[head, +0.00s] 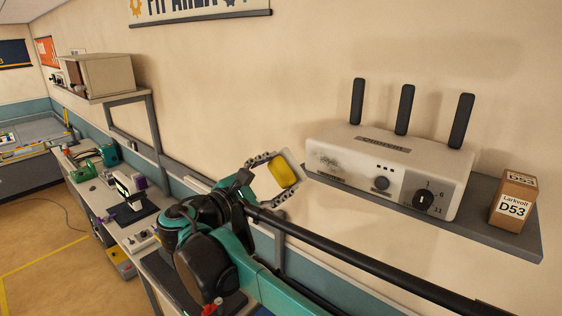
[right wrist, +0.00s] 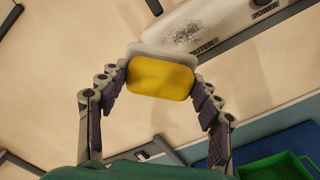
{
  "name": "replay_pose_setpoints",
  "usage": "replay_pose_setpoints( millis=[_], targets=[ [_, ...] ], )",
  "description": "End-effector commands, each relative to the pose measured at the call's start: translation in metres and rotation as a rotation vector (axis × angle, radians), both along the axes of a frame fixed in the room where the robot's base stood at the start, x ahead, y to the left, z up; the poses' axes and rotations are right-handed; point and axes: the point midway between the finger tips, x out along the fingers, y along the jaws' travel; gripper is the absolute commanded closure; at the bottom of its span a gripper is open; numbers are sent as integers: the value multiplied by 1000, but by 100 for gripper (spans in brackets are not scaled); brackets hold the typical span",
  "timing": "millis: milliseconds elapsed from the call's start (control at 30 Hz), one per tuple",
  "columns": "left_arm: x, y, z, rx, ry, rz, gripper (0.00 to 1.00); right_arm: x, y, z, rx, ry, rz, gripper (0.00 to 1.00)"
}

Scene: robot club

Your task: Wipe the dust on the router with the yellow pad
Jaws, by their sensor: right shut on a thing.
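The white router (head: 385,157) stands on a grey wall shelf, with three dark antennas and knobs on its front. A grey speckled dust patch (head: 329,161) lies at the left of its front; the patch also shows in the right wrist view (right wrist: 186,34), above the router's lettering. My right gripper (head: 283,178) is shut on the yellow pad (head: 285,173), which has a pale backing. The pad (right wrist: 160,77) sits between the fingers in the right wrist view. In the head view it is left of the router, and a gap seems to show between them. My left gripper is not in view.
A small cardboard box (head: 513,202) marked D53 stands right of the router on the shelf (head: 490,240). A workbench (head: 115,222) with several tools lies lower left. A beige cabinet (head: 98,74) sits on another shelf.

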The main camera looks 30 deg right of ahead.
Motion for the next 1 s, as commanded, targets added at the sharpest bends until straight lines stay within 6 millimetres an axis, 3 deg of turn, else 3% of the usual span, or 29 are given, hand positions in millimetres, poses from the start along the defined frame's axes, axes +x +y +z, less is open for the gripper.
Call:
replay_pose_setpoints(
  millis=[600,1000],
  targets=[
    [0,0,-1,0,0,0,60,20,-50,1,0,-1,-2,59],
    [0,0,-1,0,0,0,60,23,-54,1,0,-1,1,59]
  ],
)
